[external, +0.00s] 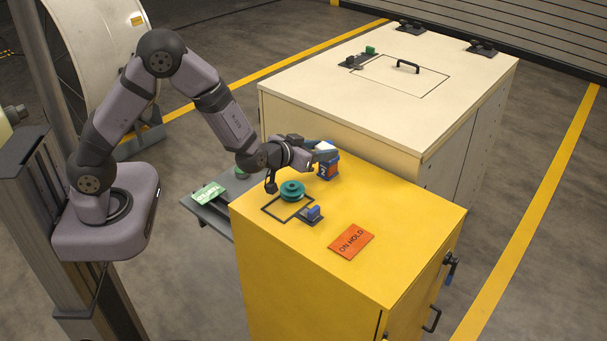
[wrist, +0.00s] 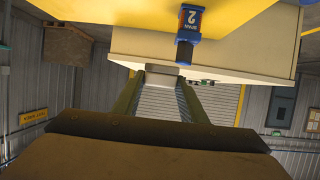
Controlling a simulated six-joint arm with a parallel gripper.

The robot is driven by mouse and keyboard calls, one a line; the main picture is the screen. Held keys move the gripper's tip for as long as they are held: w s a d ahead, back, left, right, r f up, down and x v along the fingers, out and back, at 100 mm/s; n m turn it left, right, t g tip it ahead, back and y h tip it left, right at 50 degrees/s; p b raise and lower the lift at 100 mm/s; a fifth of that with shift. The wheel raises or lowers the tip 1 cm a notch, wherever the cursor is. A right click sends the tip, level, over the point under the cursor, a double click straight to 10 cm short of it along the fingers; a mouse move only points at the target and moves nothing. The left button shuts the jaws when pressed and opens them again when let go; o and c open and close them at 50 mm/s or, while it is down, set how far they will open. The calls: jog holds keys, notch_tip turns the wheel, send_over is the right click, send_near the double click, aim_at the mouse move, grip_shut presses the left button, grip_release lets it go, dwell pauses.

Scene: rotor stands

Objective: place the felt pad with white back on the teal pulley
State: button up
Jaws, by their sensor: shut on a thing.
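The teal pulley (external: 291,191) sits flat on the yellow cabinet top (external: 400,215), within a dark square outline. My gripper (external: 316,153) is raised above the cabinet, behind and to the right of the pulley, pointing sideways. It is shut on a pale piece, which looks like the felt pad with white back (external: 325,146). In the wrist view the pad (wrist: 157,77) shows as a light grey patch between the fingertips of my gripper (wrist: 158,82). Its other face is hidden. The pulley is not in the wrist view.
A blue and orange block marked 2 (external: 328,167) stands just below my gripper. A blue piece on a dark base (external: 312,214) is in front of the pulley. An orange ON HOLD sign (external: 351,241) lies flat. A cream cabinet (external: 450,90) stands behind.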

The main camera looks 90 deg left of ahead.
jog(key=p, duration=0.1)
send_over(288, 192)
jog(key=f, duration=0.1)
jog(key=shift+r, duration=0.65)
jog(key=shift+n+g, duration=0.3)
jog(key=shift+a+f+p, duration=0.1)
jog(key=shift+f+p, duration=0.4)
jog(key=shift+f, duration=2.65)
jog(key=shift+f+p, duration=0.35)
jog(key=shift+f, duration=1.55)
jog(key=shift+f, duration=0.15)
jog(key=o, duration=1)
